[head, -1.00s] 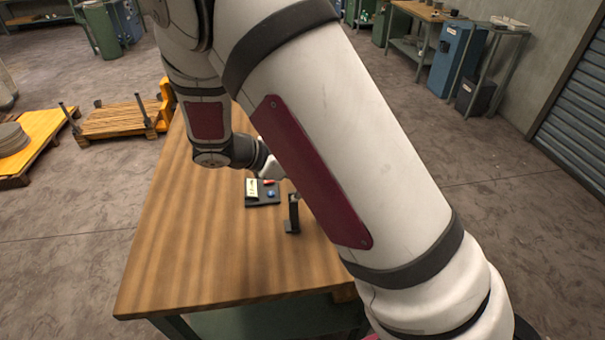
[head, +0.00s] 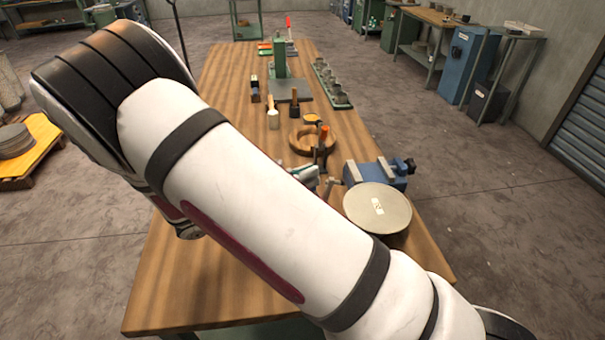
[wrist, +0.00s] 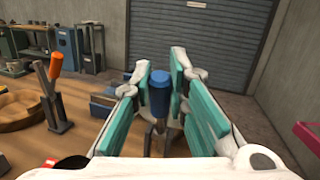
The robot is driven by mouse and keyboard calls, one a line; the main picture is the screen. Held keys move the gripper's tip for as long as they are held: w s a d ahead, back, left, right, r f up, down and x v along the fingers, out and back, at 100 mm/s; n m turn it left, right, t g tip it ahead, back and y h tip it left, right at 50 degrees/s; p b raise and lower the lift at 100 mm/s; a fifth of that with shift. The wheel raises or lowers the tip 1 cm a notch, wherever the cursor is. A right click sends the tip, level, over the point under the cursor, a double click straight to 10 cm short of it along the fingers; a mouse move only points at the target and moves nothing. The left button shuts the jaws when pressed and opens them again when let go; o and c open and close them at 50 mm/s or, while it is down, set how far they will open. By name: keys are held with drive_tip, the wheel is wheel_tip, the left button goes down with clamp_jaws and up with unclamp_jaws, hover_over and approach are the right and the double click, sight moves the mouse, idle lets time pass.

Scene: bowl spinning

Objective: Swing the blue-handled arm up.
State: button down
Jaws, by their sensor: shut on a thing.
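In the wrist view the blue handle (wrist: 160,93) stands upright between the teal finger pads of my gripper (wrist: 156,78). My gripper is shut on it. In the head view my gripper (head: 308,175) is partly visible beyond my white arm, beside the blue vise (head: 382,171). I cannot make out the blue handle there.
A round pale disc (head: 378,208) lies near the table's right edge. An orange-handled tool (head: 322,139) stands by a wooden ring (head: 300,141); both also show left in the wrist view. Mallets and a green press (head: 280,62) stand farther back. The left tabletop is clear.

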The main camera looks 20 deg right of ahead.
drive_tip(key=shift+a+f, duration=0.15)
idle(0.4)
drive_tip(key=c, duration=1.5)
unclamp_jaws()
drive_tip(key=shift+c, duration=0.2)
drive_tip(key=a+f, duration=0.2)
drive_tip(key=a, duration=1)
drive_tip(key=shift+s, duration=0.3)
drive_tip(key=shift+d+r, duration=0.1)
